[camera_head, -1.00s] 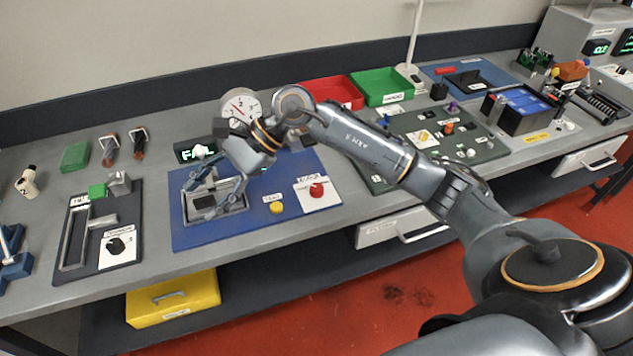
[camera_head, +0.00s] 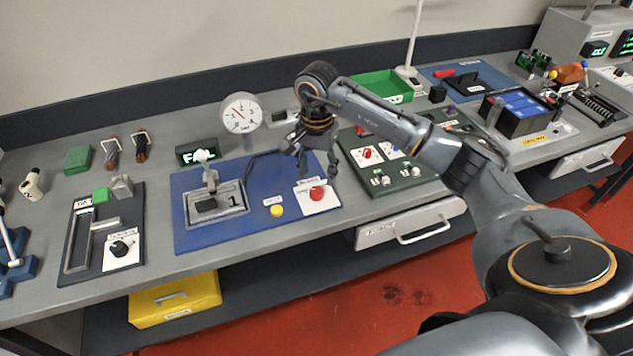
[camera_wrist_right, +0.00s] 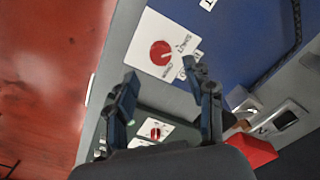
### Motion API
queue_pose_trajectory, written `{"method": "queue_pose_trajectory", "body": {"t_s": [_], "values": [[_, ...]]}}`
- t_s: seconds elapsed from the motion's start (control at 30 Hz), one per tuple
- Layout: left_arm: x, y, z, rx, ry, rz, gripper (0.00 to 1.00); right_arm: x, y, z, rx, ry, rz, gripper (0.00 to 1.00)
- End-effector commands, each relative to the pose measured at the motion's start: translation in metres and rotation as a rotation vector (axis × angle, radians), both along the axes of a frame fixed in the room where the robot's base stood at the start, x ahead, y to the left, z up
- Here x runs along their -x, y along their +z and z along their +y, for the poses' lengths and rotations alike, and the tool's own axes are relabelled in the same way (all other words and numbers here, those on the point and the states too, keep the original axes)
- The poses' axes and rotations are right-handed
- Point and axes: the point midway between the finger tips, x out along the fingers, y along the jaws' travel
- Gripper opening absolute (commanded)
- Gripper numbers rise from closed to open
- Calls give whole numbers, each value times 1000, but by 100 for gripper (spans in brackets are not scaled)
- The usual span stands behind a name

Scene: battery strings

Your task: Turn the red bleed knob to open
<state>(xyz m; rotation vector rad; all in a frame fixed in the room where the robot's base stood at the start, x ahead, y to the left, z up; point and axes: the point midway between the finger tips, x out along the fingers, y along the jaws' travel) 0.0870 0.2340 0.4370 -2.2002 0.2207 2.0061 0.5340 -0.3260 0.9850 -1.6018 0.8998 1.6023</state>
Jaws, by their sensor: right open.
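The red knob (camera_head: 317,193) sits on a white labelled plate at the front right corner of the blue board (camera_head: 240,215). My right gripper (camera_head: 317,166) is open and empty, pointing down just above and behind the knob. In the right wrist view the red knob (camera_wrist_right: 160,53) shows whole with its white pointer line, ahead of the two spread fingers of my right gripper (camera_wrist_right: 160,76). The fingers look apart from the knob. The label's print is too small to read surely. My left gripper is out of view.
A dark green panel (camera_head: 400,178) with another red knob (camera_head: 367,153) lies to the right. A green bin (camera_head: 380,86) stands behind.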

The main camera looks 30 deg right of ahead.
Motion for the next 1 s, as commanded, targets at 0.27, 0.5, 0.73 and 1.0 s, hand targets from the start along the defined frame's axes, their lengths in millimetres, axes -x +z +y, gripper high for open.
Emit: {"method": "queue_pose_trajectory", "body": {"t_s": [0.27,0.5,0.73,1.0], "values": [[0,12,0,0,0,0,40,0,-44,1,-4,-1,1,53],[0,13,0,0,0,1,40,0,-55,1,-2,1,-2,53],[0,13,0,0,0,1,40,0,-55,1,-2,0,-2,47],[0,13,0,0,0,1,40,0,-55,1,-2,0,-2,0]]}}
